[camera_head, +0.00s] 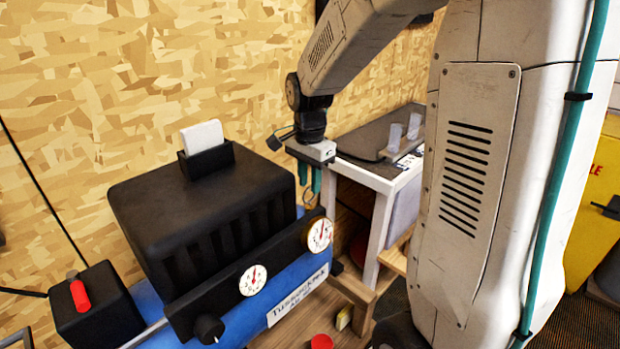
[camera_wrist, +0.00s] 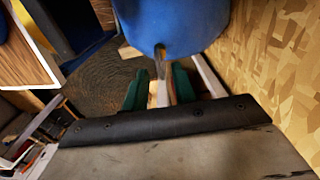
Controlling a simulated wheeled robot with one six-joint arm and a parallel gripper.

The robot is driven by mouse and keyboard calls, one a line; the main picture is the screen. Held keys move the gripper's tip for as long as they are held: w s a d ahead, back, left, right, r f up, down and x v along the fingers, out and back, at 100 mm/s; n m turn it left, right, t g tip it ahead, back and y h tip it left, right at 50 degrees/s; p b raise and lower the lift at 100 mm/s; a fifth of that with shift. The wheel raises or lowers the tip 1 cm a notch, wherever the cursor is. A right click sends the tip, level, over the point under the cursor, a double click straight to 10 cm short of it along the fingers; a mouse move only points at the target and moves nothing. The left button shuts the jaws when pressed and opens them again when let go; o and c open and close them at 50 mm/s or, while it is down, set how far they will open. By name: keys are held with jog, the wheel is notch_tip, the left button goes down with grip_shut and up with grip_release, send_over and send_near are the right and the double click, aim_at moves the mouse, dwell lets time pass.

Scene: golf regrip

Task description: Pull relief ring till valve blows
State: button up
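The air compressor has a blue tank (camera_head: 278,300) under a black ribbed housing (camera_head: 205,215). In the wrist view the rounded blue tank end (camera_wrist: 185,22) fills the top middle. A small greyish-brown fitting (camera_wrist: 160,52) sticks out at its lower edge, perhaps the relief valve. I cannot make out a ring on it. My gripper (camera_head: 310,180) points down just past the compressor's far right end. In the wrist view its green fingers (camera_wrist: 158,88) are apart, with the fitting just beyond and in line with the gap. I see nothing clamped; contact is unclear.
Two dials, a left gauge (camera_head: 253,280) and a right gauge (camera_head: 319,235), sit on the black front panel. A white-legged table (camera_head: 385,190) stands close behind my gripper. A patterned wood wall (camera_head: 90,100) runs behind. A red cup-like object (camera_head: 321,342) is low in front.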

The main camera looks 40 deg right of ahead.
grip_shut()
